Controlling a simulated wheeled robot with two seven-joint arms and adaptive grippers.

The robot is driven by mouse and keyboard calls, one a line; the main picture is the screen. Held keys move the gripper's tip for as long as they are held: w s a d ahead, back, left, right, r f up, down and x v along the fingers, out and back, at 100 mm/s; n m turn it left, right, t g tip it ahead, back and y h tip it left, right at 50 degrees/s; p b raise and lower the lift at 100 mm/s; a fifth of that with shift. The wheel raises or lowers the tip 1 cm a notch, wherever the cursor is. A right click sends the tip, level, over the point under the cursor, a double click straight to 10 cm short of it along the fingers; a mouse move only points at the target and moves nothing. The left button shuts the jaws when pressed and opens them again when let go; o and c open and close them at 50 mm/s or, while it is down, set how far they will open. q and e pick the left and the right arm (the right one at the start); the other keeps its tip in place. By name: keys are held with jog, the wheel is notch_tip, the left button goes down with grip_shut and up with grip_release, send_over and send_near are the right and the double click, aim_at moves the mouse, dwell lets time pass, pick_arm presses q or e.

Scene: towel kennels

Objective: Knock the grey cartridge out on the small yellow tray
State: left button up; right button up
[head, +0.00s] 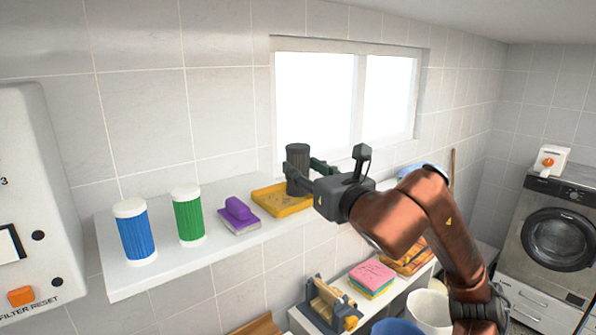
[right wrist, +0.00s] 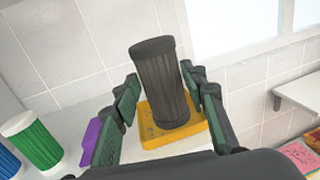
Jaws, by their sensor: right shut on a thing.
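The grey cartridge (head: 297,158) is a dark ribbed cylinder, roughly upright over the small yellow tray (head: 268,203) on the wall shelf. My right gripper (head: 304,174) is shut on the cartridge, coming from the right. In the right wrist view the cartridge (right wrist: 161,88) stands between the two green-padded fingers, with the tray (right wrist: 203,136) directly below and behind it. I cannot tell whether its base touches the tray. The tray's surface looks speckled in the wrist view. My left gripper is not in view.
On the white shelf (head: 112,271), left of the tray, are a purple-handled brush (head: 239,213), a green cartridge (head: 188,215) and a blue cartridge (head: 136,233). A lower bench holds sponges (head: 371,277) and a wooden roller device (head: 331,303). A window is behind.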

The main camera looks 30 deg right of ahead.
jog(key=s+b, duration=0.3)
jog(key=s, duration=0.4)
jog(key=shift+d, duration=0.3)
jog(key=shift+s, duration=0.1)
dwell(0.3)
